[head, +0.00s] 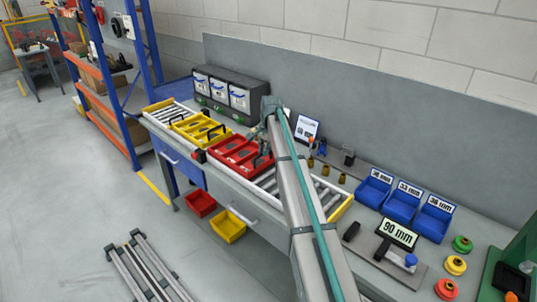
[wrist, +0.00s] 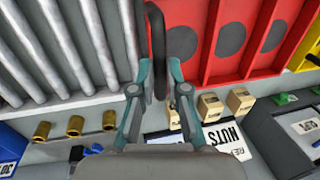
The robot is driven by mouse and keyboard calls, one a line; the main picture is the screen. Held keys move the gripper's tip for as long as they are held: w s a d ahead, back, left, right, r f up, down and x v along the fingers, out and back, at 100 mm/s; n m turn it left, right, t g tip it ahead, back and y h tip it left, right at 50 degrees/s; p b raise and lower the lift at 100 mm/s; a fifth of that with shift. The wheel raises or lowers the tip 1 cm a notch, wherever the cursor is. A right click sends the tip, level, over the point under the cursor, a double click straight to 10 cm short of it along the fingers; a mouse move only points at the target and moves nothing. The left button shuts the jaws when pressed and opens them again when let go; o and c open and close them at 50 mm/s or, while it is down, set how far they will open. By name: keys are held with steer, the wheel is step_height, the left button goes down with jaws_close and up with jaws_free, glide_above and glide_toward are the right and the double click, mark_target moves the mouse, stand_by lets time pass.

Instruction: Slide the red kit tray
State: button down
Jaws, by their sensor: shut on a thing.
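The red kit tray (head: 236,163) sits on the roller conveyor (head: 340,212), with black handles on it. In the wrist view the red tray (wrist: 213,75) fills the upper right, showing dark round recesses. My gripper (head: 259,137) is at the tray's right end in the head view. In the wrist view my gripper (wrist: 158,67) has its two teal fingers on either side of a black handle (wrist: 157,40) and is shut on it. The arm hides part of the conveyor in the head view.
A yellow kit tray (head: 184,129) stands left of the red tray on the same conveyor. Bare rollers (wrist: 60,45) lie on the other side. Brass fittings (wrist: 75,125), small tan blocks (wrist: 240,100) and a NUTS sign (wrist: 228,138) stand beside the conveyor.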

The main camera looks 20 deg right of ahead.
stand_by(0.3)
steer(key=c, duration=1.2)
jaws_free()
steer(key=r, duration=0.4)
steer(key=s+d+r, duration=0.1)
steer(key=r, duration=0.3)
steer(key=s+r, duration=0.1)
steer(key=r, duration=0.2)
steer(key=shift+d+r, duration=0.15)
steer(key=shift+r, duration=0.25)
